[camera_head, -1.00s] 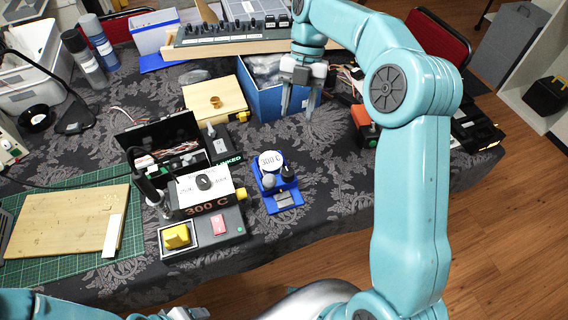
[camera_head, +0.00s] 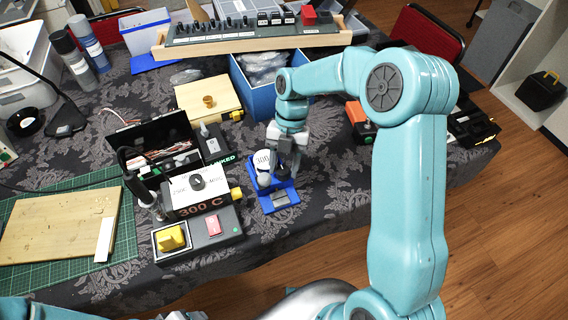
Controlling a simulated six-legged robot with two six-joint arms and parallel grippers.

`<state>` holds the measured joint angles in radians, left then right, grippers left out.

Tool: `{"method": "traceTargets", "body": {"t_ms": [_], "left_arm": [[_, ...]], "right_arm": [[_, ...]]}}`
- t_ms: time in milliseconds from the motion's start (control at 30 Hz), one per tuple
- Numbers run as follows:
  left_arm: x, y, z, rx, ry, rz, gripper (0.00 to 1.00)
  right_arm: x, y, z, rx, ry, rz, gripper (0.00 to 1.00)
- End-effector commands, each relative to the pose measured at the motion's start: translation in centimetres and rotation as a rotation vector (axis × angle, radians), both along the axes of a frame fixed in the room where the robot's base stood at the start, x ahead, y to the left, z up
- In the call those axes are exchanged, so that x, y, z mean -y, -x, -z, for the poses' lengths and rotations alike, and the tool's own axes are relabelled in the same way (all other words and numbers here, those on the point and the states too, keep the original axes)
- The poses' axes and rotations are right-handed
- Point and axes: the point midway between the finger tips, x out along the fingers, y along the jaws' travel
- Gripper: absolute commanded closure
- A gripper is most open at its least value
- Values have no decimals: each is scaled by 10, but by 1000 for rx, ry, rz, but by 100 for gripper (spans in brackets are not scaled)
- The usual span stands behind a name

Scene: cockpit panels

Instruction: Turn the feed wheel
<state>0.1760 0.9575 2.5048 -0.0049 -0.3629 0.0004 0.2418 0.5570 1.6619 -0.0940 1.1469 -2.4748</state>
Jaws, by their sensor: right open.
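A small blue device (camera_head: 267,204) stands on the patterned cloth near the middle of the table. It carries a white round part (camera_head: 264,158) with black lettering and a grey rounded knob (camera_head: 264,178). I cannot tell for sure which part is the feed wheel. My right gripper (camera_head: 287,168) points down at the right side of the device, with its jaws open. It covers the spot of a dark knob there, and I cannot tell whether it touches it. My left gripper (camera_head: 182,316) shows only as a grey sliver at the bottom edge.
A black control box (camera_head: 204,225) labelled 300 C, with a yellow switch (camera_head: 171,238), stands left of the device. The cloth in front of the device is clear.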

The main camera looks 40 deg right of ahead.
Motion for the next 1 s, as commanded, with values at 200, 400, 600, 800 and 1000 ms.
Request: {"method": "traceTargets", "body": {"t_ms": [200, 400, 600, 800, 1000], "left_arm": [[0, 0, 0, 0, 0, 0, 40], [0, 0, 0, 0, 0, 0, 40], [0, 0, 1, 0, 0, 0, 40], [0, 0, 7, 0, 0, 0, 40], [0, 0, 18, 0, 0, 0, 40]], "right_arm": [[0, 0, 1, 0, 0, 0, 53], [0, 0, 1, 0, 0, 0, 94], [0, 0, 1, 0, -1, 9, 94], [0, 0, 2, 3, -1, 74, 94], [1, 0, 3, 4, -1, 214, 94]]}}
